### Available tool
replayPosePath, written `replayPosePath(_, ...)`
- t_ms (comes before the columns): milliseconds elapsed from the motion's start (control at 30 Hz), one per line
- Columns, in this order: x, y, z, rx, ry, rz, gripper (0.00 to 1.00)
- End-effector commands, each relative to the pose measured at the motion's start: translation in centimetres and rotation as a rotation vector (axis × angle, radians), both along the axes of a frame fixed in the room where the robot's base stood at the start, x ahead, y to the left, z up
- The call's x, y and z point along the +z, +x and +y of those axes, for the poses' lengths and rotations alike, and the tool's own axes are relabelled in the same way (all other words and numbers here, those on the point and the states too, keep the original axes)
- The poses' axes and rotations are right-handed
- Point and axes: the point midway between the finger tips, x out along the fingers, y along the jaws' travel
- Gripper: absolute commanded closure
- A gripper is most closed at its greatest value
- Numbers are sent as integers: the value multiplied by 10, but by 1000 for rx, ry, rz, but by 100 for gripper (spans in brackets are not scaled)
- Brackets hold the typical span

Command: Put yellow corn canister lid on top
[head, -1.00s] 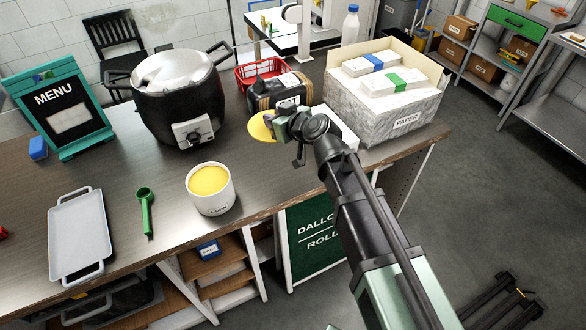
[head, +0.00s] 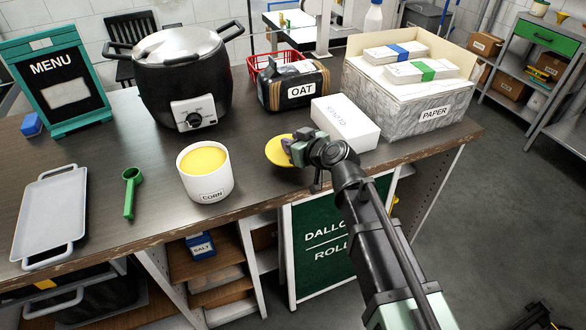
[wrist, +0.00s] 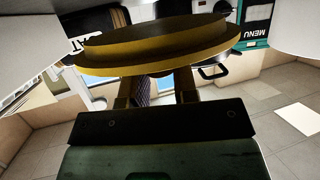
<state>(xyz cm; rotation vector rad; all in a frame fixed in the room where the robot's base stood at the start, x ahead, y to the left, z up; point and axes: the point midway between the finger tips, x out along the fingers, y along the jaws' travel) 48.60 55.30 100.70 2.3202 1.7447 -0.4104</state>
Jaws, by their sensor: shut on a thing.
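The white corn canister (head: 206,184) stands upright on the counter, labelled CORN, its open top showing yellow contents. The yellow lid (head: 277,151) is held by my gripper (head: 295,150) to the right of the canister, apart from it. In the wrist view the lid (wrist: 160,48) spans the picture's upper part, its edge toward the camera, with the gripper fingers (wrist: 158,90) reaching up to it. The fingers are shut on the lid. The fingertips are partly hidden behind the lid in the wrist view.
A green scoop (head: 129,193) and grey tray (head: 46,217) lie left of the canister. A large pot (head: 181,85) stands behind it. The OAT container (head: 292,86), white CLOTHS box (head: 345,122) and PAPER box (head: 408,105) stand toward the right. Counter between canister and lid is clear.

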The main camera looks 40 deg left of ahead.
Motion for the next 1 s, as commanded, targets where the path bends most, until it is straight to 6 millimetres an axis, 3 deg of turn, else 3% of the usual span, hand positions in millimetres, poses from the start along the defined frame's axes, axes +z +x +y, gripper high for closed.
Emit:
replayPosePath(67,-3,0,0,0,0,0,99)
replayPosePath(267,-44,0,0,0,0,0,99)
replayPosePath(667,-45,0,0,0,0,0,99)
replayPosePath(700,-43,0,0,0,0,0,67)
replayPosePath(833,-43,0,0,0,0,0,47)
replayPosePath(1000,-43,0,0,0,0,0,47)
